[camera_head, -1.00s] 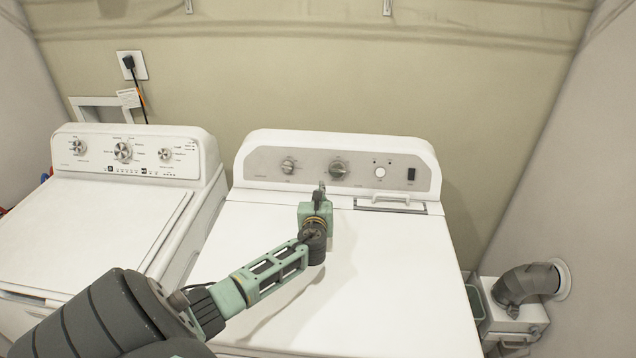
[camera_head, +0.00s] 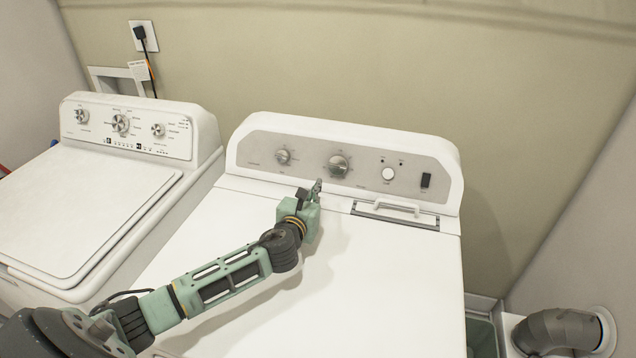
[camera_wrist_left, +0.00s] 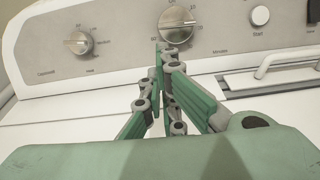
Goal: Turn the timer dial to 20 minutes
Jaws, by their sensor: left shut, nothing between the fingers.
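The timer dial (camera_head: 338,166) is the larger silver knob in the middle of the right machine's control panel. In the left wrist view the timer dial (camera_wrist_left: 176,24) shows at the top, just beyond my fingertips. A smaller knob (camera_head: 283,157) sits to its left and also shows in the left wrist view (camera_wrist_left: 78,43). My left gripper (camera_head: 316,187) is shut and empty, just below and in front of the timer dial. It looks apart from the dial, though the wrist view overlaps its fingertips with the dial's lower edge. The dial's exact setting is too small to read. My right gripper is not in view.
A round start button (camera_head: 389,174) and a black switch (camera_head: 425,181) are right of the dial. A lint-filter handle (camera_head: 396,207) is on the machine top. Another white machine (camera_head: 80,200) stands left. A grey duct (camera_head: 557,330) is lower right.

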